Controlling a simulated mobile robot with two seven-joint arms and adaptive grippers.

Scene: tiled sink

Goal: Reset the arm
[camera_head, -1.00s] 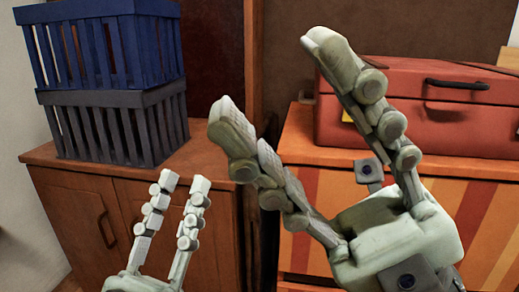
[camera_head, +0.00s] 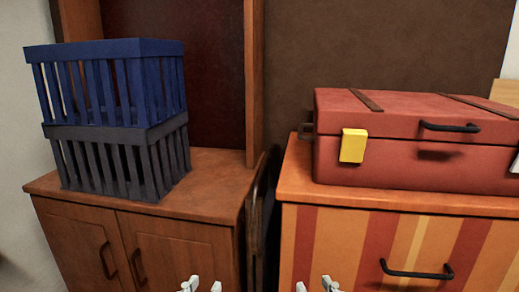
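My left gripper (camera_head: 202,285) shows only its fingertips at the bottom edge of the head view, in front of the wooden cabinet. Its two fingertips stand apart with nothing between them. My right gripper (camera_head: 314,286) also shows only its fingertips at the bottom edge, in front of the striped drawer unit. Its two fingertips are apart and nothing shows between them. The rest of both grippers and both arms is below the picture. Neither gripper touches anything that I can see.
A blue slatted crate (camera_head: 155,85) is stacked on a dark grey crate (camera_head: 150,160) on the wooden cabinet (camera_head: 185,240). A red suitcase (camera_head: 400,160) with a yellow tag (camera_head: 353,145) lies on the striped drawer unit (camera_head: 340,240). A narrow gap separates the two cabinets.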

